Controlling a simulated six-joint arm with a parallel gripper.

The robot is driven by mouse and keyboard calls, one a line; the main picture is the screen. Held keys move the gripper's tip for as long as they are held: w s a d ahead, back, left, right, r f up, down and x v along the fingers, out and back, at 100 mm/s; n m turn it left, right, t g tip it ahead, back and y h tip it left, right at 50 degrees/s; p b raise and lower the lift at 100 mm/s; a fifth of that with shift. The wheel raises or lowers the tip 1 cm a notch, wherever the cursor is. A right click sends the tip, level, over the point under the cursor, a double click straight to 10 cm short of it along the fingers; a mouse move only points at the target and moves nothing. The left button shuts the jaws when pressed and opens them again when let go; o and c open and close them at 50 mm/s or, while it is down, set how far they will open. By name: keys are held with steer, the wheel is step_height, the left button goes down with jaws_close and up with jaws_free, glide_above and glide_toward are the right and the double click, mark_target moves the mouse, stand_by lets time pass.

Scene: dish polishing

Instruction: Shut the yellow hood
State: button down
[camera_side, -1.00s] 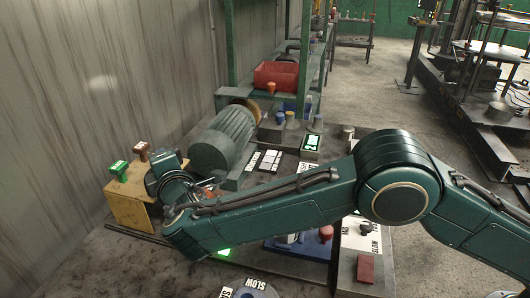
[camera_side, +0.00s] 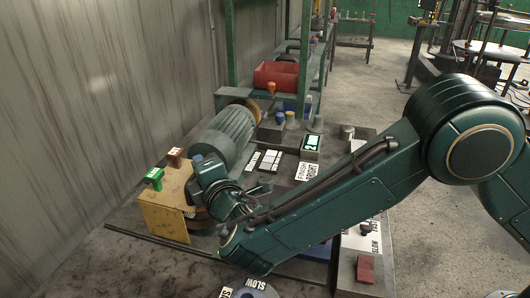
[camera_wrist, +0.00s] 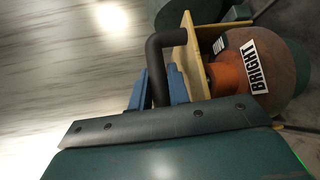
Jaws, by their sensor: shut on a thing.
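The yellow hood (camera_side: 160,213) stands at the left of the bench in the side view, with a green block (camera_side: 153,175) and a brown block (camera_side: 174,154) on top. Its yellow plate (camera_wrist: 188,58) shows in the wrist view beside a bent black handle (camera_wrist: 154,55). My gripper (camera_wrist: 158,88) has its blue fingers on both sides of the handle's lower part and is shut on it. A brown wheel (camera_wrist: 285,65) marked BRIGHT sits just right of the plate. In the side view my wrist hides the fingers, the handle and most of the wheel.
A grey-green motor (camera_side: 222,137) lies close behind the hood. White label cards (camera_side: 271,160) lie on the bench right of it. A red bin (camera_side: 276,75) stands on the shelf behind. A grey wall rises at the left.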

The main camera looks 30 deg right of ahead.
steer(key=shift+s+d, duration=0.6)
steer(key=shift+s, duration=0.05)
steer(key=c, duration=1.6)
jaws_free()
steer(key=s+r, duration=0.1)
steer(key=s, duration=0.6)
steer(key=shift+s, duration=0.2)
